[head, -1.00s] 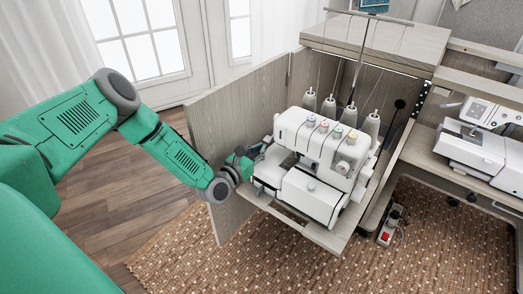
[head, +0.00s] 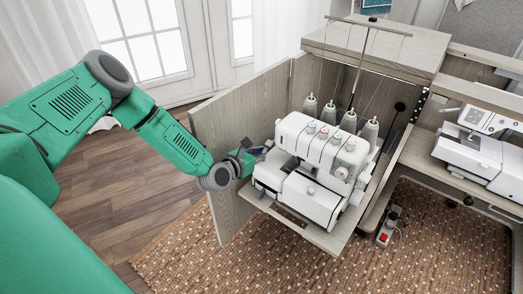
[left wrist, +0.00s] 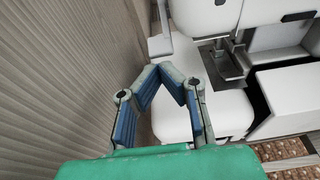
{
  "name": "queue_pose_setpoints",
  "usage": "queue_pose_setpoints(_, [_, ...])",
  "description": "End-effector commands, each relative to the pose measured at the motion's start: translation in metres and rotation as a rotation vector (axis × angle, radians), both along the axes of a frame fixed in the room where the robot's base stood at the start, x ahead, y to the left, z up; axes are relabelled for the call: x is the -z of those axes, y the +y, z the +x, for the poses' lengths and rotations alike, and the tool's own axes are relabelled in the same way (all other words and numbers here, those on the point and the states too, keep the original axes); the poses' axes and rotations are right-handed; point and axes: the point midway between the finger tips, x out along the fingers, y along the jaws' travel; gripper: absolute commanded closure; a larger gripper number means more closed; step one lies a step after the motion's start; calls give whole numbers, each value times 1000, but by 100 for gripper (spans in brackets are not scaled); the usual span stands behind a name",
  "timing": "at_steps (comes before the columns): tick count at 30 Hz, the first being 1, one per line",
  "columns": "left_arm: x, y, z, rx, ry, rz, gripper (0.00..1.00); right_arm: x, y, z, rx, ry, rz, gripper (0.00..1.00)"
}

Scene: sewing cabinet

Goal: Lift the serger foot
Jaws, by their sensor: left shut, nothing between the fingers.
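The white serger (head: 310,160) stands on the cabinet's fold-out shelf, with several thread cones behind it. In the left wrist view its white body and metal plate (left wrist: 226,66) show to the right of my fingers. The foot itself is too small to make out clearly. A thin grey upright bar (left wrist: 163,18) shows beyond my fingertips; I cannot tell whether it is the foot's lever. My left gripper (head: 266,148) is at the serger's left side; in the left wrist view its blue-padded fingers (left wrist: 168,70) meet at the tips, shut and empty. I cannot tell whether they touch the serger. My right gripper is out of view.
The open wooden cabinet door (head: 240,115) stands close behind and left of my gripper. The shelf (head: 325,240) sticks out under the serger. A white sewing machine (head: 475,155) sits on the right. A power strip (head: 388,228) is below it. The floor at left is clear.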

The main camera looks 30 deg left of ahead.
Motion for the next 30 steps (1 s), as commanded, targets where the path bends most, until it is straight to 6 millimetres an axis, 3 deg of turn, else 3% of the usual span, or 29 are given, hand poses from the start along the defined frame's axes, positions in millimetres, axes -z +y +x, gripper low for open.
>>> queue_pose_setpoints(13, [-10,1,-2,-1,10,0,100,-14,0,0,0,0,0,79])
queue_pose_setpoints(30, [-10,1,-3,0,26,2,100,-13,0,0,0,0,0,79])
